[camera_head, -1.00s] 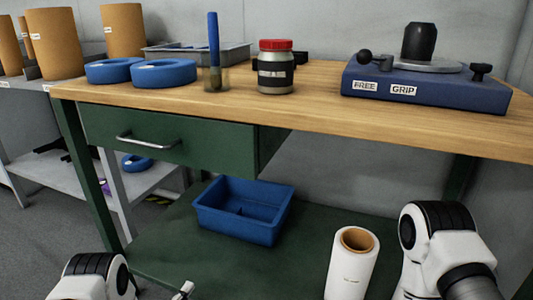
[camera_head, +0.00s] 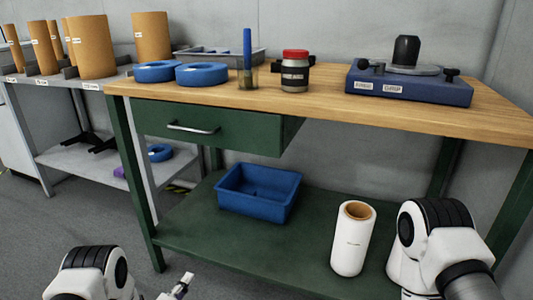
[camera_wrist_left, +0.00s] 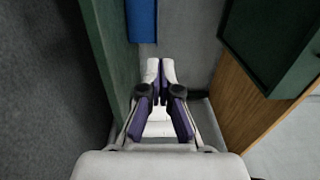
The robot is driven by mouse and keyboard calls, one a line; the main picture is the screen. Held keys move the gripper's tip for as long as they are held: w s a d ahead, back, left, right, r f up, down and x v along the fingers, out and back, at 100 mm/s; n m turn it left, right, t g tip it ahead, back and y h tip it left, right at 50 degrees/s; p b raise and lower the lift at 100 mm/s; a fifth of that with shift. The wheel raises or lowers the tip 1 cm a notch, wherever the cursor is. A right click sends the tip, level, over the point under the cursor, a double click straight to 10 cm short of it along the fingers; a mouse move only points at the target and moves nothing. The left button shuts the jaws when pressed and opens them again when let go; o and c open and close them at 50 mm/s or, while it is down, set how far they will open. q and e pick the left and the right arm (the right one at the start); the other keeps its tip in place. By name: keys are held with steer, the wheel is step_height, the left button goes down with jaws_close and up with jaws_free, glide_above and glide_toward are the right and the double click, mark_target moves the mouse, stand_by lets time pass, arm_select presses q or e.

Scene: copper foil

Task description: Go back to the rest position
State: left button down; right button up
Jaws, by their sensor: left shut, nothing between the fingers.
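My left gripper (camera_wrist_left: 160,72) is shut and empty in the left wrist view, its fingertips close together. In the head view only the tip of my left gripper (camera_head: 182,284) shows at the bottom, in front of the workbench's lower shelf and apart from it. My left arm is at the bottom left of the head view. My right arm is at the bottom right, and its gripper is out of view.
The wooden-topped workbench (camera_head: 440,119) stands ahead, with a green drawer (camera_head: 235,133) shut. A blue bin (camera_head: 250,205) and a white roll (camera_head: 350,250) are on its lower shelf. A grey shelf unit (camera_head: 60,158) stands left. Floor at lower left is clear.

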arm_select(q)
step_height(320, 180, up, 21)
steer(key=s+d+n+g+y+p, duration=0.1)
steer(key=s+d+p, duration=0.1)
steer(key=p, duration=1.6)
steer(key=s+r+n+g+y+p, duration=0.2)
steer(key=s+r+n+g+p, duration=0.25)
steer(key=s+r+p, duration=0.55)
steer(key=s+a+n+g+y+p, duration=0.1)
steer(key=s+n+g+p, duration=0.3)
steer(key=s, duration=0.9)
steer(key=s+a+n+g+y+p, duration=0.2)
steer(key=s+n+g+p, duration=0.2)
steer(key=s+n, duration=0.9)
steer(key=s+g, duration=0.1)
steer(key=g, duration=0.2)
steer(key=shift+a+r+g+y, duration=0.3)
steer(key=shift+r+g, duration=0.05)
steer(key=shift+r, duration=0.05)
